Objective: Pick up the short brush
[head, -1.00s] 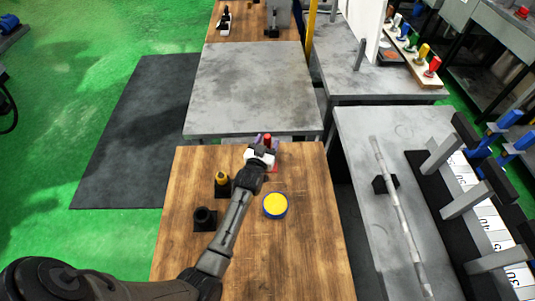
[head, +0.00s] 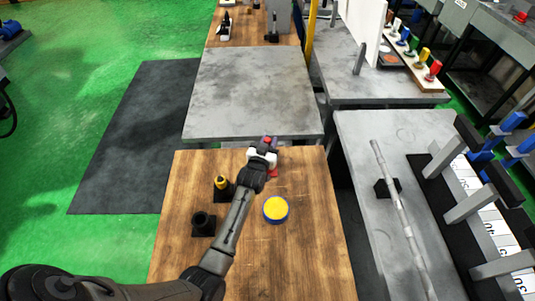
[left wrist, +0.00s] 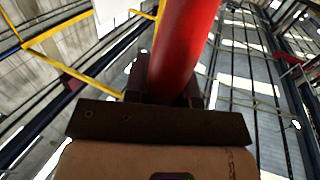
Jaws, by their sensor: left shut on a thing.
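My left gripper (head: 264,151) is at the far edge of the wooden table. It is shut on a red round handle (head: 267,140), which I take to be the short brush; no bristles show. In the left wrist view the red handle (left wrist: 185,45) stands large between the dark fingers of my left gripper (left wrist: 168,82), tilted to the right at its upper end. Its lower part is hidden behind the gripper. My right gripper is not in view.
On the wooden table (head: 305,255) are a yellow-and-blue round tin (head: 276,209), a black holder with a yellow piece (head: 221,184) and a black cup-like holder (head: 203,222). A red patch (head: 273,173) shows beside the gripper. The grey table (head: 250,90) beyond is bare.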

